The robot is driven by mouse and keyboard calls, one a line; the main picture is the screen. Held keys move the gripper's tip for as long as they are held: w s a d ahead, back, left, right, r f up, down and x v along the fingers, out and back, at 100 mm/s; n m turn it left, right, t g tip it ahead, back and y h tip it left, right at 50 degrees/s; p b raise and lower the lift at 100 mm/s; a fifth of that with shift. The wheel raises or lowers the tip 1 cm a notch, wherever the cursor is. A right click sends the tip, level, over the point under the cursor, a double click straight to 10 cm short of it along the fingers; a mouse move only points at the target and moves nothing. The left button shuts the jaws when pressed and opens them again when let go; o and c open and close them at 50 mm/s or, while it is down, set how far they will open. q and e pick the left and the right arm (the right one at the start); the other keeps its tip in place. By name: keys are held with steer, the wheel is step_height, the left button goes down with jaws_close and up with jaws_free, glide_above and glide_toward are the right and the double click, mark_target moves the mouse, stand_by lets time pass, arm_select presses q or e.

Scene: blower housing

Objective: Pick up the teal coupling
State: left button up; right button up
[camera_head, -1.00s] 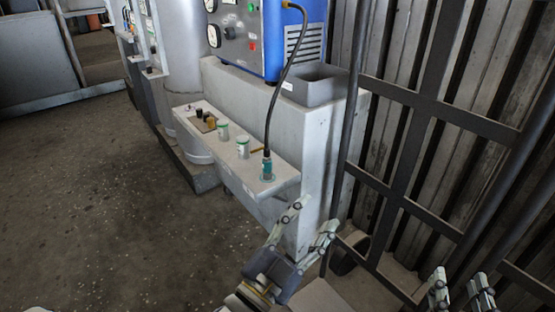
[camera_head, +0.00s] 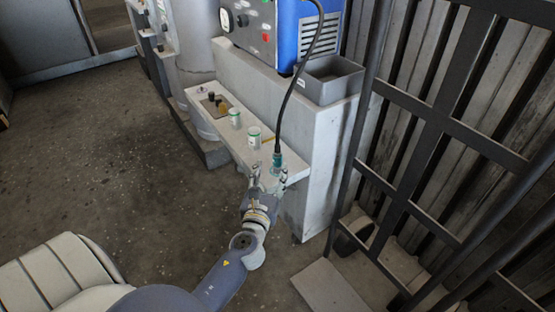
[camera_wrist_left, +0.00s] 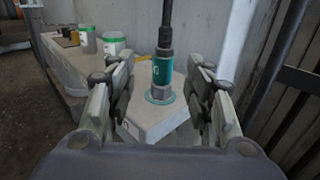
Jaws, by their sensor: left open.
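The teal coupling (camera_head: 277,160) stands upright near the right end of a pale ledge (camera_head: 240,148), with a black hose (camera_head: 291,95) rising from its top. In the left wrist view the coupling (camera_wrist_left: 162,75) stands on a teal ring between my fingers, a little beyond their tips. My left gripper (camera_head: 268,175) is open and empty at the end of the ledge, just in front of the coupling. Its open fingers (camera_wrist_left: 163,90) show on both sides of the coupling, apart from it. My right gripper is not in view now.
Two white jars with green bands (camera_head: 254,137) and small dark and amber items (camera_head: 217,103) stand farther along the ledge. A blue machine (camera_head: 310,35) and a grey bin (camera_head: 328,80) are above. A dark metal frame (camera_head: 410,130) stands to the right.

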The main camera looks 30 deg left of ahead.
mark_target(276, 159)
arm_select(q)
steer(key=x, duration=0.3)
steer(key=shift+w, duration=0.1)
steer(key=x, duration=0.3)
steer(key=shift+w, duration=0.3)
steer(key=shift+w+a+b, duration=0.15)
steer(key=shift+w+b, duration=0.15)
steer(key=shift+w, duration=0.2)
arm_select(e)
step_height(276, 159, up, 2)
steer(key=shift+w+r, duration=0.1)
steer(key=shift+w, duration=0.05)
arm_select(q)
steer(key=c, duration=1.1)
jaws_close()
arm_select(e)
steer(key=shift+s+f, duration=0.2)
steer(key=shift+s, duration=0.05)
